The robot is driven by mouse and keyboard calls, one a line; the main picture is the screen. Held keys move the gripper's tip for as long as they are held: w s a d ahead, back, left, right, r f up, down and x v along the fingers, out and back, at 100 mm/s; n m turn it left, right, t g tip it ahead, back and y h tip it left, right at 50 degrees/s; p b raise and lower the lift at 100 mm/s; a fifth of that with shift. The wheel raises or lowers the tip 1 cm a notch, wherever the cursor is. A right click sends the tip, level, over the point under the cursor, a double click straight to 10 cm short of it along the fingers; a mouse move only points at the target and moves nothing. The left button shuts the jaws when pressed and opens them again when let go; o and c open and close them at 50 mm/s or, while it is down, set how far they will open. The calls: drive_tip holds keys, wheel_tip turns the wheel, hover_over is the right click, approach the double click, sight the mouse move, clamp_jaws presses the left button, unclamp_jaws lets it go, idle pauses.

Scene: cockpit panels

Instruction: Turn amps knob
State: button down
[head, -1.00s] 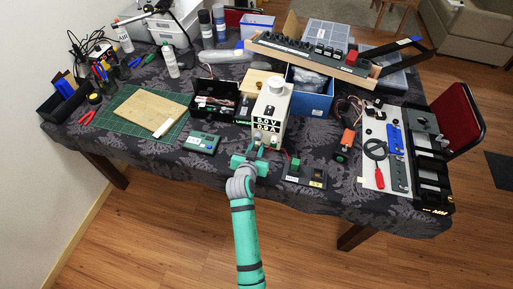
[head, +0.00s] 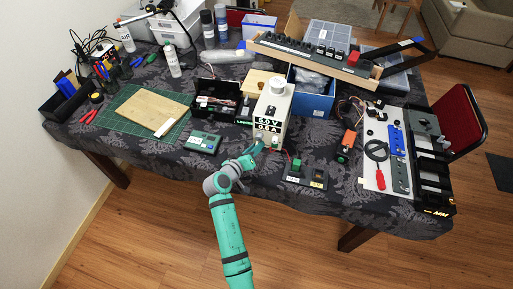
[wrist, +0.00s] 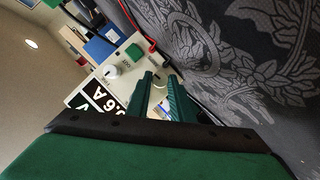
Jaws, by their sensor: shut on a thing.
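The cream power supply (head: 285,118) stands near the table's front edge. Its display (head: 267,126) reads about 5.0 V and 0.6 A; part of it also shows in the wrist view (wrist: 105,100). My gripper (wrist: 160,78) is at the lower front panel, its two green fingers shut on a pale knob (wrist: 160,82), which I take for the amps knob. The fingers hide most of it, and its pointer cannot be made out. A second white knob (wrist: 112,71) is free beside the fingers. In the head view my gripper (head: 258,146) reaches the panel from the lower left.
A green button (wrist: 134,52) sits on the panel near the free knob. A dark board with a green block (head: 297,165) lies right of the supply. A teal meter (head: 203,143) lies to the left. A blue bin (head: 313,100) stands behind at the right.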

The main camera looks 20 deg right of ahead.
idle(0.6)
drive_tip(key=c, duration=1.6)
unclamp_jaws()
drive_tip(key=shift+w+f, duration=0.1)
drive_tip(key=shift+o, duration=0.2)
drive_tip(key=shift+a, duration=0.1)
drive_tip(key=shift+s+a, duration=0.15)
drive_tip(key=shift+s, duration=0.1)
drive_tip(key=v, duration=1)
drive_tip(key=shift+a, duration=0.25)
drive_tip(key=shift+s, duration=0.1)
